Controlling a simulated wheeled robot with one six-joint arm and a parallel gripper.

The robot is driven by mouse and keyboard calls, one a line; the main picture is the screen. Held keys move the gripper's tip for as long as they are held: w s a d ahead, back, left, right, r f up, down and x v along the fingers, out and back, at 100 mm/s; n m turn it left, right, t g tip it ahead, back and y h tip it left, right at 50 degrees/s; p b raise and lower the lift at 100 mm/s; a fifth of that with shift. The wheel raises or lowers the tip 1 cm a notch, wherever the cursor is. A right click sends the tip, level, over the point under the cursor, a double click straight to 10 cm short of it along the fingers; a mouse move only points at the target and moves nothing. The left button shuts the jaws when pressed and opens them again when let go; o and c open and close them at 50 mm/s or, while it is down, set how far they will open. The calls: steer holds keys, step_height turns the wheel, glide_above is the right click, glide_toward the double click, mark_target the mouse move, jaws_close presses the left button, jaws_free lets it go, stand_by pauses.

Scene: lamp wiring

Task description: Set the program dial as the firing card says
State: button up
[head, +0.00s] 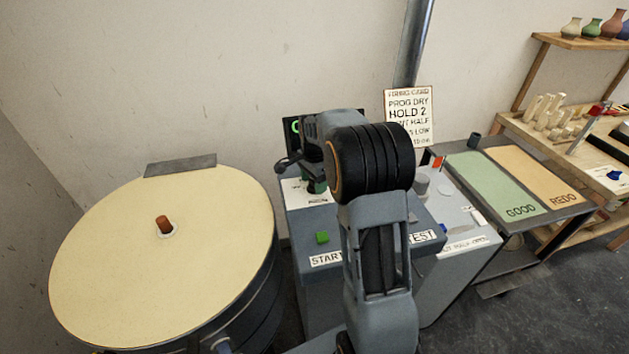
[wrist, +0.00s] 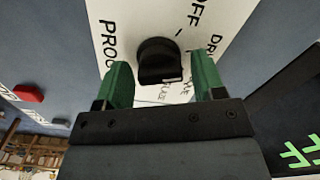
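The program dial (wrist: 158,62) is a black knob on a white plate marked PROG, OFF and DRY, with another label partly hidden below it. My gripper (wrist: 162,76) is open, its green fingers to either side of the dial with a gap on each side. I cannot tell whether the fingertips are level with the knob. In the head view my gripper (head: 314,186) is over the panel's white plate (head: 297,194), and my arm hides most of the dial area. The firing card (head: 408,118) on the wall reads PROG DRY and HOLD 2; its lower lines are partly covered.
A green START button (head: 322,237) is on the panel front; a red button (wrist: 28,93) shows in the wrist view. A dark display with green characters (wrist: 302,155) is beside the plate. The round kiln lid (head: 110,255) is left; a GOOD/REDO table (head: 560,222) is right.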

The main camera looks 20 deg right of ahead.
steer(key=shift+o, duration=0.4)
steer(key=shift+r, duration=0.1)
step_height(320, 180, up, 14)
steer(key=shift+f, duration=0.2)
stand_by(0.6)
